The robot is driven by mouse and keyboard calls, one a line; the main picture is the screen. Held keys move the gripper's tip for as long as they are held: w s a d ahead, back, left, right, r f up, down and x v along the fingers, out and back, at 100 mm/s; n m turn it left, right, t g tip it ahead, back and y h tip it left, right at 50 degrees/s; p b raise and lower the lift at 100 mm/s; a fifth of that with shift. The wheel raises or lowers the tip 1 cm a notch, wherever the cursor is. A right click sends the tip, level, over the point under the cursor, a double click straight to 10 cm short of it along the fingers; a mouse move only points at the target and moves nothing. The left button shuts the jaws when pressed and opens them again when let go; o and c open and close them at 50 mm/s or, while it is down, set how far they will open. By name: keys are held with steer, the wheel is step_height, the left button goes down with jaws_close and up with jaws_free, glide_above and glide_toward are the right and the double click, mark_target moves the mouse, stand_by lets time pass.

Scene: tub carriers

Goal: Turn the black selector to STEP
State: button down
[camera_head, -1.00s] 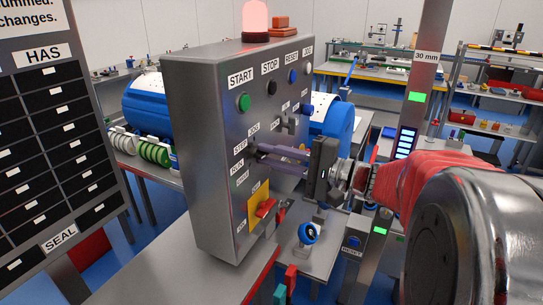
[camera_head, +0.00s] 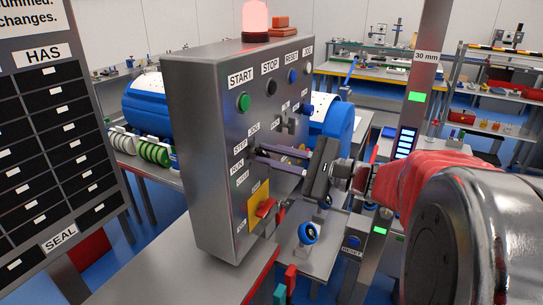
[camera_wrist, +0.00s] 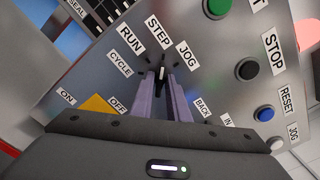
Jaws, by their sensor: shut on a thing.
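The black selector (camera_wrist: 162,71) sits on the grey control panel (camera_head: 205,110) and shows between my fingertips in the wrist view. Its pale pointer line faces roughly toward the STEP label (camera_wrist: 158,36). The RUN (camera_wrist: 131,38), CYCLE (camera_wrist: 119,63) and JOG (camera_wrist: 187,54) labels stand around it. My gripper (camera_head: 258,155) is shut on the selector, with its purple fingers reaching to the panel face; it also fills the lower wrist view (camera_wrist: 162,80). In the head view the fingers mostly hide the selector.
Green START (camera_head: 243,102), black STOP (camera_head: 271,88) and blue RESET (camera_head: 292,76) buttons sit above the selector. A red handle on a yellow plate (camera_head: 257,195) is below. A red lamp (camera_head: 255,17) tops the panel. A black label board (camera_head: 60,130) stands at the left.

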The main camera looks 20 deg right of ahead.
steer(key=shift+f, duration=0.25)
steer(key=c, duration=2)
jaws_free()
steer(key=shift+c, duration=0.2)
steer(key=o, duration=0.4)
steer(key=shift+r, duration=0.15)
steer(key=shift+c, duration=0.2)
steer(key=v, duration=1.3)
steer(key=shift+s+d, duration=0.25)
steer(key=shift+d, duration=0.05)
